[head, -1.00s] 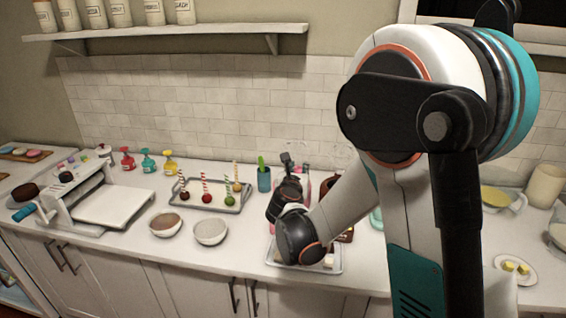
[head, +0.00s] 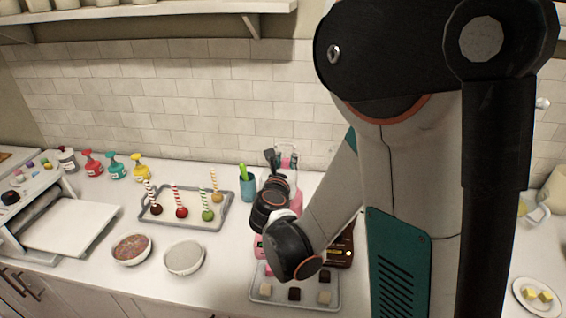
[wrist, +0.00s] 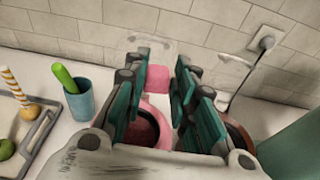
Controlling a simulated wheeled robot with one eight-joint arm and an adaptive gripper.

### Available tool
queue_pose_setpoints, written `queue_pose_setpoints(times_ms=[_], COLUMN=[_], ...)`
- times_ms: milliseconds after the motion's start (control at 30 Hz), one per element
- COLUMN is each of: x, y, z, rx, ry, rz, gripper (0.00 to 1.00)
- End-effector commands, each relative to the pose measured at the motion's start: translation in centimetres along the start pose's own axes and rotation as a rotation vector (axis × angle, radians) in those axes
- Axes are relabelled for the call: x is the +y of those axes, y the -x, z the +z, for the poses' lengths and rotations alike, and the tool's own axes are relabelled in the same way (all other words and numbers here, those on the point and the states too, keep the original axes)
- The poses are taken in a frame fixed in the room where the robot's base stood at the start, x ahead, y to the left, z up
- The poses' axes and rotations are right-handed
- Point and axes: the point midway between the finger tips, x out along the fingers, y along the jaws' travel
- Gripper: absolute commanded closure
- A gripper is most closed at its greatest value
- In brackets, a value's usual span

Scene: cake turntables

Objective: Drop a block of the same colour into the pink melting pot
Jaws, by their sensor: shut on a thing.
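My gripper (wrist: 157,68) is shut on a pink block (wrist: 156,78), which shows between the teal fingers in the wrist view. The pink melting pot (wrist: 164,132) lies below the fingers, its round opening partly hidden by them. In the head view only bits of the pink pot (head: 262,246) show beside my wrist, and the fingertips and held block are hidden there. I cannot tell how high the block is above the pot.
A brown pot (head: 342,250) stands right of the pink one. A tray (head: 278,303) with several white and dark blocks lies in front.

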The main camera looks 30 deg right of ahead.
Motion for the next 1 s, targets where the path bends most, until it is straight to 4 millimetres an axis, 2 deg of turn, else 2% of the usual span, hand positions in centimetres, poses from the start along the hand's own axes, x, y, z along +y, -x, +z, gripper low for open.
queue_pose_setpoints(times_ms=[200, 400, 733, 767, 867, 1000], x=[0.0, 0.0, 0.0, 0.0, 0.0, 0.0], y=[-0.6, -1.0, -1.0, -1.0, -1.0, -1.0], z=[-2.7, -4.6, -4.8, -4.8, -4.8, -4.8], rx=[0.000, 0.000, 0.000, 0.000, 0.000, 0.000], ry=[0.000, 0.000, 0.000, 0.000, 0.000, 0.000], rz=[0.000, 0.001, 0.001, 0.001, 0.001, 0.001], gripper=[0.91, 0.91, 0.91, 0.73, 0.52, 0.52])
